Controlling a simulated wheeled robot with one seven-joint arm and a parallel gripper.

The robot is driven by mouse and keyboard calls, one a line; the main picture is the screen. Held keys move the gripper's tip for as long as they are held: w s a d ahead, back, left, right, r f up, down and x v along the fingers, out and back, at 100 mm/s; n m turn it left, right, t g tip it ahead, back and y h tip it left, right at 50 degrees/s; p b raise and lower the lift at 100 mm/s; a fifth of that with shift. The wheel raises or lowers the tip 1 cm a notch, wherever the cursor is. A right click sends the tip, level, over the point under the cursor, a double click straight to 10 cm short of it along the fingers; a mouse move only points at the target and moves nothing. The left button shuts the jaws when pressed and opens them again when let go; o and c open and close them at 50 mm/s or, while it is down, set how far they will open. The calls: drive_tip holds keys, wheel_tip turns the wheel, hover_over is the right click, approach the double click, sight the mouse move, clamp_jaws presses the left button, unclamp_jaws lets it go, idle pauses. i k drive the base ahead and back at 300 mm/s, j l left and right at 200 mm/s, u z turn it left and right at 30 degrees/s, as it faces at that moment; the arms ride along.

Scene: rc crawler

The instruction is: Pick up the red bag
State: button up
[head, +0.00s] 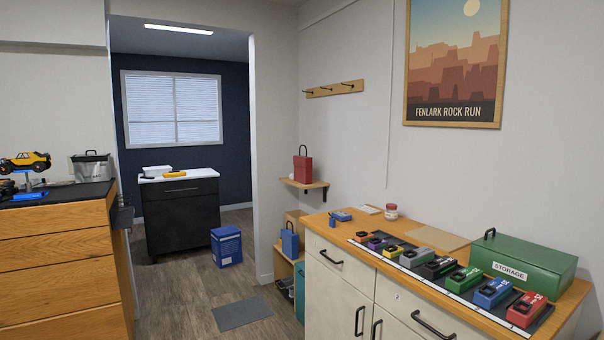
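The red bag (303,166) stands upright on a small wooden wall shelf (303,184), near the middle of the head view. It is a small box-shaped bag with a dark loop handle on top. My gripper is not in view.
A wooden-topped cabinet (352,290) with battery packs and a green storage box (522,267) fills the right. A blue bag (290,241) sits below the shelf. A blue box (227,246) stands by the doorway. A wooden drawer unit (60,265) is at left. Floor between is open, with a grey mat (241,313).

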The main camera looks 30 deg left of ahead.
sight(303, 164)
drive_tip(key=u, duration=1.2)
drive_tip(key=i+u, duration=0.3)
drive_tip(key=i, duration=1.25)
drive_tip(key=i+j, duration=0.1)
drive_tip(key=i, duration=4)
drive_tip(key=i+z, duration=0.1)
drive_tip(key=z, duration=0.3)
drive_tip(key=i+z, duration=0.15)
drive_tip(key=z, duration=0.25)
drive_tip(key=i+z, duration=0.1)
drive_tip(key=z, duration=0.25)
drive_tip(key=i+j+z, duration=0.1)
drive_tip(key=z, duration=0.7)
